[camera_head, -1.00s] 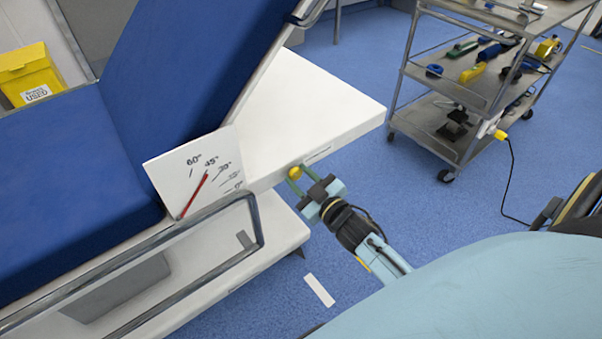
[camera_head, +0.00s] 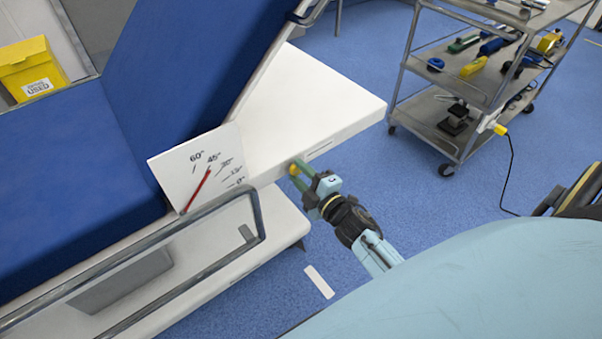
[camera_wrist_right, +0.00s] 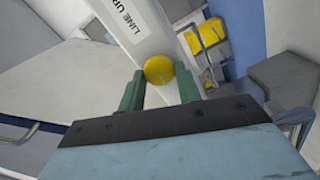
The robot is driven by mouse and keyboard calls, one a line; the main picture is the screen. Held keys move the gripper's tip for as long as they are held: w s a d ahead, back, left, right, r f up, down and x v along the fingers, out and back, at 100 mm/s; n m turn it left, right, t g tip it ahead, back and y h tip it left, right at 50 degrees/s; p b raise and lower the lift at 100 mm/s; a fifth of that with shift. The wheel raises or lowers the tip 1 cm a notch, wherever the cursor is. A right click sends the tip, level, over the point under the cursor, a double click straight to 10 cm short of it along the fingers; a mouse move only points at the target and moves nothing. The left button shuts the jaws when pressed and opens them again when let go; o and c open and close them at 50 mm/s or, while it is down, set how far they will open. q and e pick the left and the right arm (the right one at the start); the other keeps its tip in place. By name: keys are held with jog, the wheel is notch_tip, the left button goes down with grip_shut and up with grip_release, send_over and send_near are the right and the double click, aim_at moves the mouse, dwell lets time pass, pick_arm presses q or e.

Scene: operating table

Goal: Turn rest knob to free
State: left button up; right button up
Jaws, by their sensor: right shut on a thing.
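The rest knob (camera_head: 294,169) is small, round and yellow, on the front edge of the white table base. It also shows in the right wrist view (camera_wrist_right: 159,69), with a thin pale line on its face. My right gripper (camera_head: 299,170) has its green fingers on either side of the knob, shut on it. In the right wrist view the fingertips (camera_wrist_right: 160,85) flank the knob. A white angle dial (camera_head: 205,170) has a red pointer (camera_head: 196,190) near the 45° mark. The backrest (camera_head: 185,90) is blue and raised. My left gripper is not in view.
A metal rail (camera_head: 190,285) runs along the table's near side. A steel trolley (camera_head: 455,85) with tools stands at the upper right. A yellow bin (camera_head: 32,70) is at the far left. Blue floor (camera_head: 370,170) lies clear between table and trolley.

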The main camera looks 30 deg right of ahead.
jog(key=shift+n, duration=0.4)
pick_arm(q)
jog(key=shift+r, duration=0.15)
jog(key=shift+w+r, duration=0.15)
pick_arm(e)
jog(key=shift+n, duration=0.3)
jog(key=o, duration=1)
jog(key=shift+c, duration=0.2)
jog(key=shift+s, duration=0.25)
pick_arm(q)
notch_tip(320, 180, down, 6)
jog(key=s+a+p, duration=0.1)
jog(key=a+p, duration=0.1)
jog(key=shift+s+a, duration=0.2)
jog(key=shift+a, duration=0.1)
pick_arm(e)
jog(key=s+d, duration=0.1)
jog(key=s, duration=1.2)
